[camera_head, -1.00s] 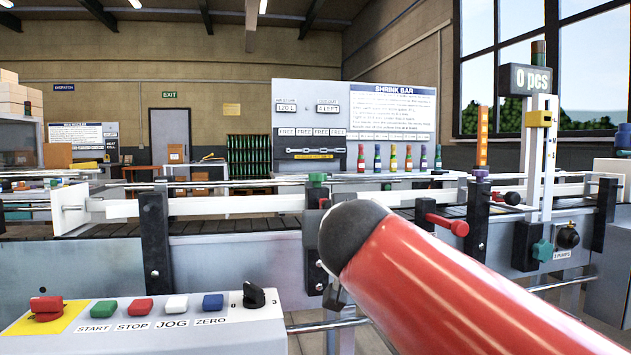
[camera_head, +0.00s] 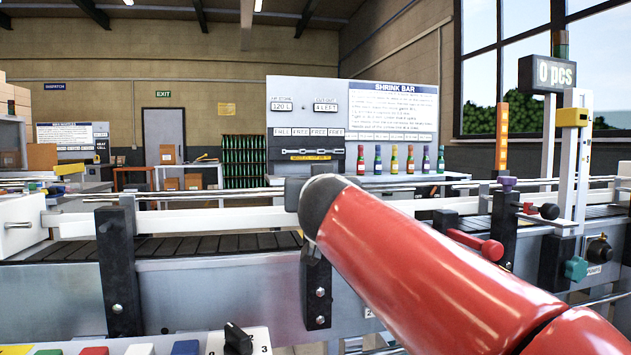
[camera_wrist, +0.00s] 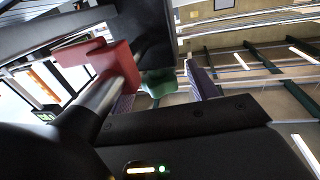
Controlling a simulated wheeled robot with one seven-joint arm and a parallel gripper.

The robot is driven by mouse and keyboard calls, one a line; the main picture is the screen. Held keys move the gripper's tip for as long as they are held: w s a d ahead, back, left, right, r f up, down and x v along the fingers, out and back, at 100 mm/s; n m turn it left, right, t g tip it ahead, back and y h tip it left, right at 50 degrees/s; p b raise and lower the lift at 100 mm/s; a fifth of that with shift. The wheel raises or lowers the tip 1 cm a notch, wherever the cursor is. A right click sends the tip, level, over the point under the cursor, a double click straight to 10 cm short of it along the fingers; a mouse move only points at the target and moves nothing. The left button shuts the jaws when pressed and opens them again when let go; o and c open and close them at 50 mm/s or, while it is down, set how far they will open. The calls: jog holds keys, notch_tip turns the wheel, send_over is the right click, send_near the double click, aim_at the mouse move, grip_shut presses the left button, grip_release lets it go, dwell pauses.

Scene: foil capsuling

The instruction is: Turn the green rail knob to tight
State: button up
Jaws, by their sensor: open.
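The green rail knob (camera_wrist: 158,84) shows in the wrist view, in the middle, partly covered by dark parts. In the head view it is hidden behind my red arm. My gripper (camera_wrist: 162,94) is open, with a finger pad on each side of the green knob in the wrist view. I cannot tell whether the pads touch it. In the head view my gripper is mostly hidden behind the dark end of my arm, above a black rail bracket (camera_head: 316,290). The knob's tight or loose state cannot be read.
A white guide rail (camera_head: 180,222) runs along the conveyor (camera_head: 200,245). A control panel with a black selector (camera_head: 238,338) is at the front.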

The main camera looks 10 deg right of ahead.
jog(key=shift+w+d, duration=0.2)
jog(key=shift+w, duration=1.05)
jog(key=c, duration=1)
